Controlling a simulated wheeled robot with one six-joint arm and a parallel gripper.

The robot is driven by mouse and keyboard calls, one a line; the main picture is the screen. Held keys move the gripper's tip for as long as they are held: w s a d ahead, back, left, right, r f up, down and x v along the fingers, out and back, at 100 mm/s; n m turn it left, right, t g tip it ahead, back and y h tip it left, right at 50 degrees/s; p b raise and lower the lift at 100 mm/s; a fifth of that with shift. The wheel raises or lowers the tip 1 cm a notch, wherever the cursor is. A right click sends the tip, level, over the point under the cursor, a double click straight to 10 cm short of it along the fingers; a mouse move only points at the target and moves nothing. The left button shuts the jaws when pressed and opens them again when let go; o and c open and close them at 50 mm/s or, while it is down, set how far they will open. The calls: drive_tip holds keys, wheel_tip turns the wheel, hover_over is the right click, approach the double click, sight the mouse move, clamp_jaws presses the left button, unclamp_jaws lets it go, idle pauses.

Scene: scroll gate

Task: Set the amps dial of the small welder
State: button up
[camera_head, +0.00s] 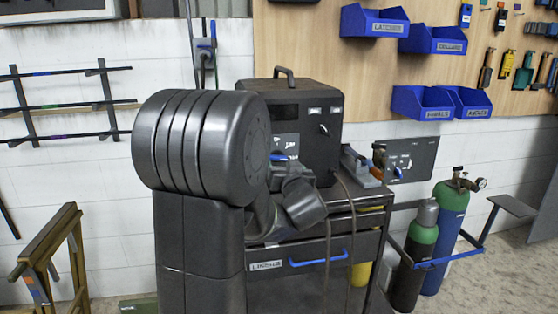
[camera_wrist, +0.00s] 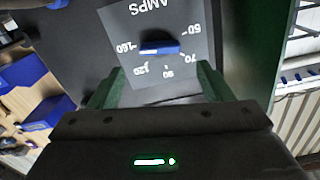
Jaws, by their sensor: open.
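The small welder (camera_head: 312,125) is a dark box with a top handle on a cart. Its pale grey AMPS panel (camera_head: 287,141) shows partly behind my arm, and in the wrist view the panel (camera_wrist: 183,20) appears upside down. The amps dial (camera_wrist: 160,48) is a dark knob with a blue bar lying nearly level in that view, amid printed numbers including 160, 120, 90, 70 and 60. Which number it points to is unclear. My gripper (camera_wrist: 160,70) is open and empty, its green fingers spread wide, the dial lying between and just beyond their tips. The head view hides the fingers.
The drawer cart (camera_head: 310,262), labelled LINEAR, bears the welder. A grey tool with a blue part (camera_head: 360,165) sits to the welder's right. Green and blue gas cylinders (camera_head: 447,228) stand right of the cart. A brown wooden trestle (camera_head: 50,250) stands at left.

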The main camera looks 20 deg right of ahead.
sight(279, 158)
drive_tip(key=x, duration=0.5)
drive_tip(key=shift+w+d, duration=0.1)
drive_tip(key=shift+w, duration=0.2)
drive_tip(key=c, duration=1)
